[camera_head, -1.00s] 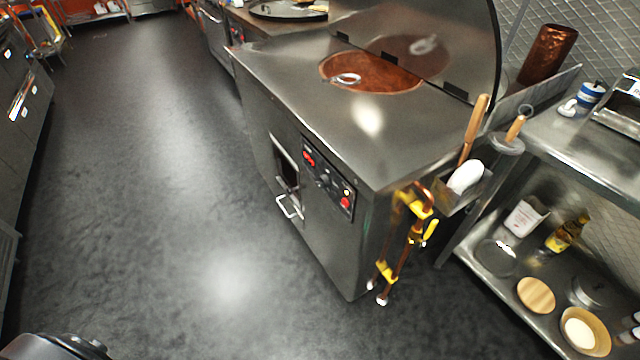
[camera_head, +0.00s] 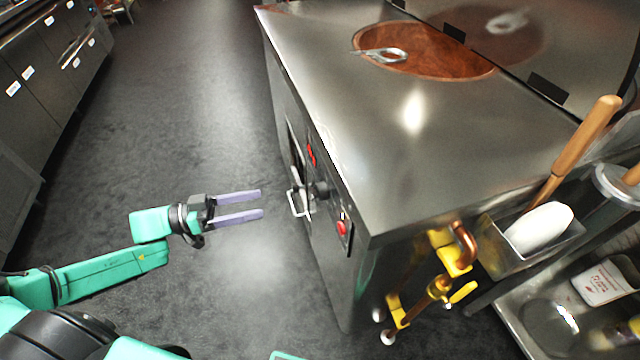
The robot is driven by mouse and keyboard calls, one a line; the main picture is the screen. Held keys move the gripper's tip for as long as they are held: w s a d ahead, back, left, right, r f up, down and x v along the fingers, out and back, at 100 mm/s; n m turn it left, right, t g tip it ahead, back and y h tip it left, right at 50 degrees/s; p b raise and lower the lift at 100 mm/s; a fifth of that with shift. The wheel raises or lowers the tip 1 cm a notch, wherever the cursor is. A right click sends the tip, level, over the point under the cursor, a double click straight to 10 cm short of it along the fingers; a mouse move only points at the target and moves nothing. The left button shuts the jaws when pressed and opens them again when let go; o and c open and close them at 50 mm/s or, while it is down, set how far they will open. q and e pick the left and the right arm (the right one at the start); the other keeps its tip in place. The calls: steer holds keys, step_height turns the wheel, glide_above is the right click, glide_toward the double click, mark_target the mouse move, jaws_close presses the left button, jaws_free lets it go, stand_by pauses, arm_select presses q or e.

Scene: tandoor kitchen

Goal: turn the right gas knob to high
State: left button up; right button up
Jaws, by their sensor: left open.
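The steel tandoor (camera_head: 440,150) has a dark control panel (camera_head: 331,205) on its front face, seen at a steep angle. A dark knob (camera_head: 320,188) sticks out from the panel, between a red display (camera_head: 312,154) and a red button (camera_head: 342,227). At this angle I cannot clearly separate the left and right knobs or read the setting. My left gripper (camera_head: 262,204) is open and empty. Its two lilac fingers point right at the panel, with a gap before the knob. My right gripper is not in view.
A metal door handle (camera_head: 297,203) juts out just left of the panel. Yellow gas valves on copper pipe (camera_head: 440,285) are on the tandoor's side. A holder (camera_head: 560,245) with a wooden-handled tool hangs at the right. The floor (camera_head: 190,120) at the left is clear.

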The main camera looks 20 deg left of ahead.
mark_target(312, 194)
arm_select(q)
steer(key=x, duration=0.9)
steer(key=s+r+b+x, duration=0.1)
steer(key=x, duration=0.3)
steer(key=shift+w+d, duration=0.2)
steer(key=shift+d, duration=0.4)
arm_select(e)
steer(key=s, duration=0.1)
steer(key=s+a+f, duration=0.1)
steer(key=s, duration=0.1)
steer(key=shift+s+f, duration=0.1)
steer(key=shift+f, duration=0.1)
arm_select(q)
jaws_close()
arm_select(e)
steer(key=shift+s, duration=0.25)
